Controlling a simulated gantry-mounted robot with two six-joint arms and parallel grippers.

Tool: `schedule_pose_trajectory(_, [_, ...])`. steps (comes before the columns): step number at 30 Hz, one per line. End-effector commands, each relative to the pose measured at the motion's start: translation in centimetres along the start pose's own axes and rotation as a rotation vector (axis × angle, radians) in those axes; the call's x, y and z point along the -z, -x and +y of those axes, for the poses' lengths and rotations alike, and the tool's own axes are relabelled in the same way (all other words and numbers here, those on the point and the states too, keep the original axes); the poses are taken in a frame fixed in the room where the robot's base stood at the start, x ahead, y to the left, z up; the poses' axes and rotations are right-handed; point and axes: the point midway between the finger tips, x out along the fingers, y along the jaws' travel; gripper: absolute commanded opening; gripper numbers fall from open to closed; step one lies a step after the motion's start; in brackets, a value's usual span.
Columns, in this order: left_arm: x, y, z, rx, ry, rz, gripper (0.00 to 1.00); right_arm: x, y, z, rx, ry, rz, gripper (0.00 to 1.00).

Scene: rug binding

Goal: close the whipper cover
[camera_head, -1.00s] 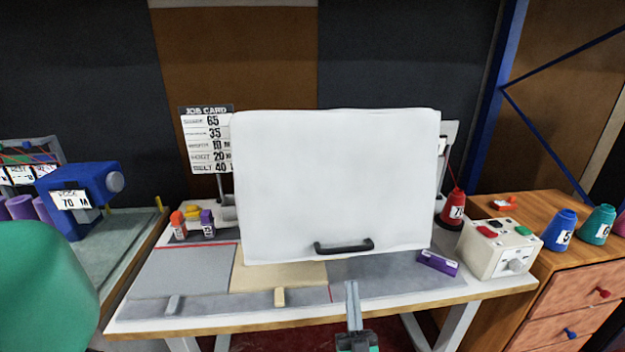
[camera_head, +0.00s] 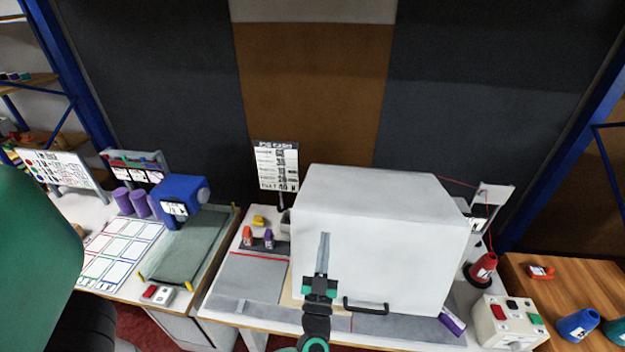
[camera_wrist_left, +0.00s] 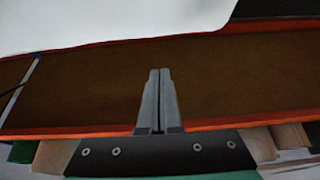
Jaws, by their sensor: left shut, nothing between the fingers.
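The whipper cover (camera_head: 400,250) is a large white box-shaped hood on the middle worktable in the head view. Its top and front faces show, and a black handle (camera_head: 366,308) sits low on the front. What is under it is hidden. My left gripper (camera_head: 324,240) points up in front of the cover's left part, left of the handle, shut and empty; I cannot tell whether it touches the cover. In the left wrist view its fingers (camera_wrist_left: 160,75) are together, with a white surface along the top. My right gripper is not in view.
A job card (camera_head: 276,165) stands behind the cover. Small bottles (camera_head: 258,238) are on its left. A red cone (camera_head: 484,267), purple box (camera_head: 452,322) and control box (camera_head: 505,325) are on its right. A blue machine (camera_head: 182,198) stands on the left bench.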

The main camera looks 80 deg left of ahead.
Motion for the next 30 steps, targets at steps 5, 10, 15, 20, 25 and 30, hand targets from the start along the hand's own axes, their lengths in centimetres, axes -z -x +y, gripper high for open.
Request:
schedule_pose_trajectory(5, [0.7,-0.3,0.0,-0.010,0.009,-0.009,0.00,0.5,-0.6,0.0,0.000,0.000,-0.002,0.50])
schedule_pose_trajectory(10, [0.7,-1.1,0.0,-0.007,0.008,-0.008,0.00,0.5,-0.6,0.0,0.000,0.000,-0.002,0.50])
schedule_pose_trajectory(15, [0.7,-3.9,-0.1,-0.004,0.007,-0.006,0.00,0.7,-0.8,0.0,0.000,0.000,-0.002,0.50])
schedule_pose_trajectory(20, [0.7,-7.5,-0.1,-0.003,0.008,-0.006,0.00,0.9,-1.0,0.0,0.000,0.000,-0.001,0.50])
schedule_pose_trajectory(25, [-0.1,-10.1,0.0,-0.007,0.005,-0.010,0.00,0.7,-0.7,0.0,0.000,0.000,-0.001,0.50])
schedule_pose_trajectory(30, [-2.1,-8.2,0.1,-0.010,0.005,-0.010,0.00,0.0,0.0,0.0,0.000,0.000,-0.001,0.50])
